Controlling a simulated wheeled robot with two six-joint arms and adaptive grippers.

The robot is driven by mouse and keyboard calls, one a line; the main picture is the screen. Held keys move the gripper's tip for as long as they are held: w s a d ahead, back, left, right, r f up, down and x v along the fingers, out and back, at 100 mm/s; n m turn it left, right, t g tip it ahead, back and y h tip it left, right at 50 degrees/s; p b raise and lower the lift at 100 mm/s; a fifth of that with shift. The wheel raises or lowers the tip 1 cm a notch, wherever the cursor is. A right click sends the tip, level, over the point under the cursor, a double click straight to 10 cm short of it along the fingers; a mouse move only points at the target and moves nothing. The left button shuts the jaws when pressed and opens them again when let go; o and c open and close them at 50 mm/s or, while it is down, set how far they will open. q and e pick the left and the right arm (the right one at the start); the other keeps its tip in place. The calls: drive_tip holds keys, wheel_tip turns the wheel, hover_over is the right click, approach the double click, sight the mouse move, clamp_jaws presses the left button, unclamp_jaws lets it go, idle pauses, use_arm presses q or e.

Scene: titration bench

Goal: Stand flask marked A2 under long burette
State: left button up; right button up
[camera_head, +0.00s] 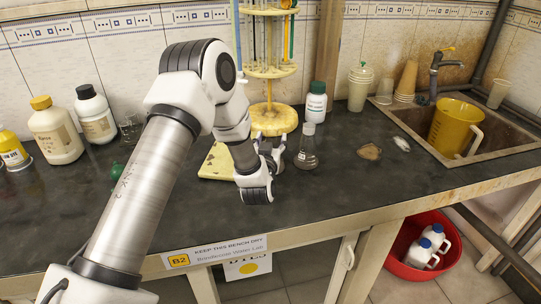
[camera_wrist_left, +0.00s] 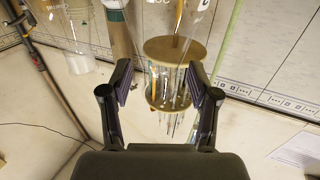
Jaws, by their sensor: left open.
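A clear conical flask (camera_head: 307,158) stands on the dark bench, just right of my left gripper (camera_head: 272,168). No mark A2 can be read on it. My left gripper is open, its fingers low over the bench beside the flask. In the left wrist view its two fingers (camera_wrist_left: 159,78) are spread, and clear glass (camera_wrist_left: 178,22) with part of a printed mark shows at the top, beyond and between them. A second small glass vessel (camera_head: 130,128) stands at the left, partly behind my arm. I cannot make out the long burette. My right gripper is not in view.
A yellow plate (camera_head: 212,163) lies partly behind my arm. A yellow round pipette stand (camera_head: 271,121) is behind the gripper, with a green-capped bottle (camera_head: 316,104) right of it. White bottles (camera_head: 55,133) stand at the left. The sink (camera_head: 408,113) holds a yellow jug (camera_head: 455,128). The bench front is clear.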

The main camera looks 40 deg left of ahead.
use_arm(q)
drive_tip(key=c, duration=0.8)
drive_tip(key=shift+r, duration=0.15)
drive_tip(key=shift+r+p, duration=1.1)
drive_tip(key=shift+r, duration=0.3)
